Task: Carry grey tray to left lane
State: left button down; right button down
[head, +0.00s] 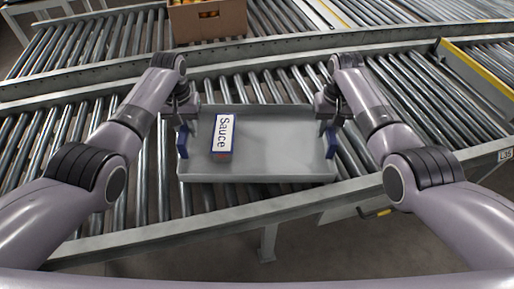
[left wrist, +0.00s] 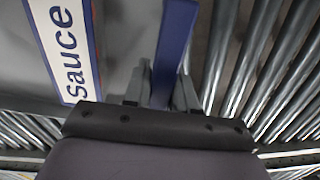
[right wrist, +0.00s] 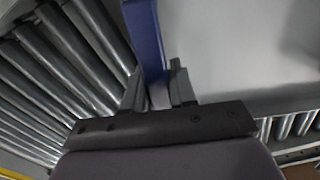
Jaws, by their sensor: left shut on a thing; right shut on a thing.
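The grey tray (head: 275,150) is at the middle of the head view, over the near roller lane. It has a blue handle at each short end. A white and blue sauce box (head: 222,138) lies in its left part; it also shows in the left wrist view (left wrist: 62,45). My left gripper (head: 184,128) is shut on the left blue handle (left wrist: 175,40). My right gripper (head: 328,125) is shut on the right blue handle (right wrist: 146,45). I cannot tell whether the tray's underside touches the rollers.
Near rollers (head: 240,195) run on both sides of the tray. A metal rail (head: 270,47) divides them from a far roller lane, where a cardboard box (head: 207,22) stands. A yellow-edged guide (head: 478,68) is at the right. The near frame edge (head: 215,222) borders the floor.

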pick_arm(q)
jog(key=shift+a+f, duration=0.1)
jog(key=shift+f, duration=0.25)
pick_arm(e)
jog(key=shift+d+f, duration=0.1)
jog(key=shift+f, duration=0.2)
pick_arm(q)
jog(key=c, duration=0.9)
grip_release()
jog(key=shift+r, duration=0.1)
pick_arm(e)
jog(key=c, duration=0.9)
grip_release()
pick_arm(q)
jog(key=shift+r, duration=0.6)
notch_tip(320, 180, up, 11)
jog(key=shift+f, duration=0.15)
pick_arm(e)
jog(key=shift+r, duration=0.1)
notch_tip(320, 180, up, 12)
jog(key=shift+r, duration=0.1)
